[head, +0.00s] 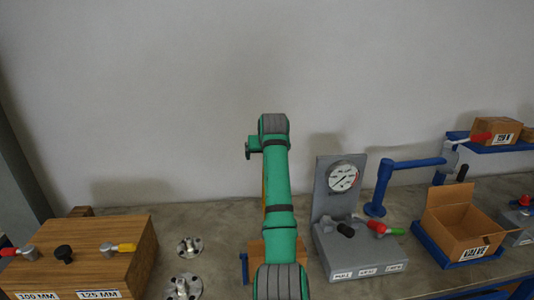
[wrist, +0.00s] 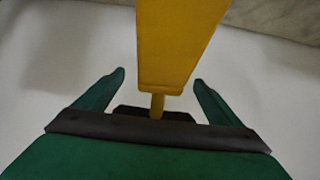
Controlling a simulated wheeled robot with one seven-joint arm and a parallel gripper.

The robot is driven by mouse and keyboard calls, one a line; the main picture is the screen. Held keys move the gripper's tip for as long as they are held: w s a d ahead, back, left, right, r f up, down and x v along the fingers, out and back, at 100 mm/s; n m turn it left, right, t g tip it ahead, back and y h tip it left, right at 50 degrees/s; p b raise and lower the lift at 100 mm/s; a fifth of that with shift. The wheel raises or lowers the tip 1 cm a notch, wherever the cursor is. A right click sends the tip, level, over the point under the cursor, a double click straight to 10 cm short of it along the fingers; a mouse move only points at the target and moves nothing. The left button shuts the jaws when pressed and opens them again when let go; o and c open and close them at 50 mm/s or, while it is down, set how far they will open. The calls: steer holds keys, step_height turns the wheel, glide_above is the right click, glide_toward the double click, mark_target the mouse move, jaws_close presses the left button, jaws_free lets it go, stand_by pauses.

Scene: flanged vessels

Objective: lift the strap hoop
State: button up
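My gripper (wrist: 160,82) shows in the wrist view with its two dark green fingers apart. A yellow tapered bar (wrist: 178,40) with a thin yellow stem at its end reaches down between the fingers, with gaps on both sides. I cannot tell whether this bar belongs to the strap hoop. In the head view a thin yellow sliver (head: 264,190) shows beside my green arm, which hides most of what is behind it. No strap hoop can be made out clearly in either view.
A wooden box (head: 120,238) with coloured handles stands left. Two metal flanges (head: 189,246) (head: 183,287) lie beside it. A grey gauge stand (head: 335,215), a blue post with an arm (head: 410,164) and an open cardboard box (head: 450,228) stand right. A brown box (head: 257,249) is partly behind my arm.

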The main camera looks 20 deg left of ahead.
steer(key=v, duration=1)
steer(key=shift+s+r, duration=0.1)
steer(key=shift+s+d+r, duration=0.1)
steer(key=shift+d, duration=0.15)
steer(key=shift+a, duration=0.15)
